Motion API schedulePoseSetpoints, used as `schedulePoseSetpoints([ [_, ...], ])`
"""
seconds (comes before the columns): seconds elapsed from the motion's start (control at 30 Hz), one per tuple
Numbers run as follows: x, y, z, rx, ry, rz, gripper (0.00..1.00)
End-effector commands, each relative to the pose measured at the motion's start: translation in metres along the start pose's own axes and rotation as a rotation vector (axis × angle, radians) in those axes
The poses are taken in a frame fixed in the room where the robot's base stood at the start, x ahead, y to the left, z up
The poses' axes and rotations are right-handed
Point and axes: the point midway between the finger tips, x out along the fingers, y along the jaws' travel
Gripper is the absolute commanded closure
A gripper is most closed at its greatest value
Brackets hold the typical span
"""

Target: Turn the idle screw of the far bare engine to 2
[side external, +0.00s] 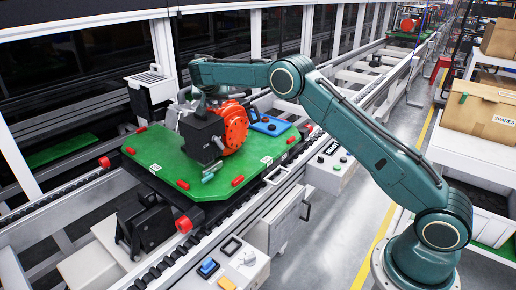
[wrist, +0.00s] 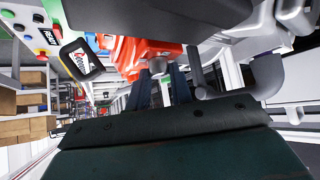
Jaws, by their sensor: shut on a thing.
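A red-orange engine (side external: 235,126) with a dark block (side external: 200,134) on its side stands on a green pallet (side external: 150,150) on the conveyor. In the wrist view the engine's red body (wrist: 140,52) fills the upper middle. My gripper (side external: 202,103) reaches down at the engine's back side, its fingertips hidden behind the dark block. In the wrist view my gripper (wrist: 159,72) has its two dark blue fingers on either side of a small grey screw knob (wrist: 157,67) and is shut on it. I cannot read any scale or number at the knob.
Grey pipes (wrist: 268,78) pass close right of my fingers. A control box (side external: 332,165) stands beside the conveyor. Another pallet (side external: 408,36) is far back.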

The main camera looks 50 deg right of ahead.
Motion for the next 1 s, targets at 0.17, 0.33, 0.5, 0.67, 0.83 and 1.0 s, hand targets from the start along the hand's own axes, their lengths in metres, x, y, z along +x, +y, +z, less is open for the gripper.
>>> schedulePoseSetpoints([
  [0.17,-0.0003,0.0013,-0.0014,-0.02,0.001,-0.017,1.0],
  [0.33,-0.0001,0.0025,-0.0026,-0.059,0.002,-0.056,1.0],
  [0.5,-0.0003,0.0023,-0.0014,-0.087,0.002,-0.087,1.0],
  [0.67,-0.0006,0.0016,-0.0013,-0.091,0.002,-0.093,1.0],
  [0.83,-0.0007,0.0016,-0.0013,-0.09,0.002,-0.092,0.76],
  [1.0,-0.0005,0.0016,-0.0009,-0.09,0.001,-0.091,0.56],
])
